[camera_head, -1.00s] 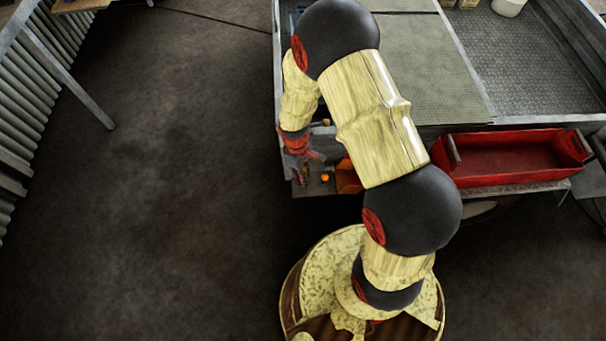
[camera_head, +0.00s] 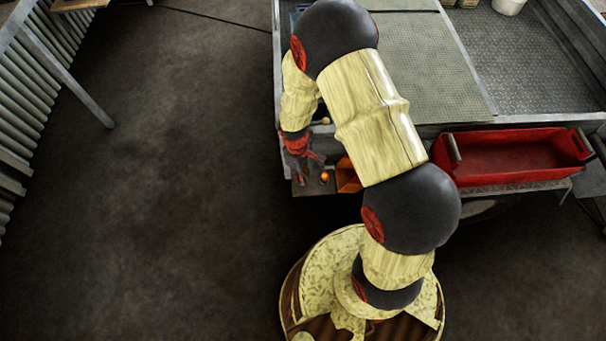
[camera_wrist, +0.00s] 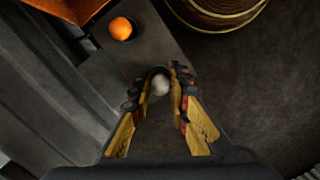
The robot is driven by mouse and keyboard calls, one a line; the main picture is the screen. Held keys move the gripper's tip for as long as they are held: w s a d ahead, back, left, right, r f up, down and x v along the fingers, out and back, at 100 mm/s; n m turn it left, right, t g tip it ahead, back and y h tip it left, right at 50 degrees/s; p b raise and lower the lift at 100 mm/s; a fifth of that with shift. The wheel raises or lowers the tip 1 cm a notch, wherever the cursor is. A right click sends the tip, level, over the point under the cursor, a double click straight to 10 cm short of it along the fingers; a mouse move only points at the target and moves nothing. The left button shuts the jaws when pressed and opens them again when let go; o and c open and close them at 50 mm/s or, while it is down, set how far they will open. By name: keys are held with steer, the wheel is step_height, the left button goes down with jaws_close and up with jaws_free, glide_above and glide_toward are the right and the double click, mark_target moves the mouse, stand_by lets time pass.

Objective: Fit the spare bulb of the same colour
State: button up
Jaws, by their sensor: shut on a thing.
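My gripper (camera_wrist: 164,74) points down over the grey ledge and is shut on a pale grey-white bulb (camera_wrist: 160,86). Its rounded end shows between the fingers; its other end is hidden. An orange bulb (camera_wrist: 120,28) stands in a dark round holder on the same ledge, apart from the fingers. In the head view the orange bulb (camera_head: 325,177) sits just right of my gripper (camera_head: 308,172), and the held bulb cannot be made out there. A small yellowish round thing (camera_head: 326,120) shows further back on the ledge; I cannot tell what it is.
An orange box (camera_head: 348,178) stands right of the orange bulb, partly hidden by my arm; it also shows in the wrist view (camera_wrist: 68,8). A red tray (camera_head: 515,158) lies further right. The dark floor left of the ledge is clear.

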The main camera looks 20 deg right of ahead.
steer(key=shift+f, duration=0.5)
steer(key=o, duration=0.8)
steer(key=shift+o, duration=0.7)
steer(key=o, duration=0.3)
steer(key=shift+o, duration=0.2)
steer(key=shift+r+p, duration=3.4)
steer(key=shift+r, duration=1.15)
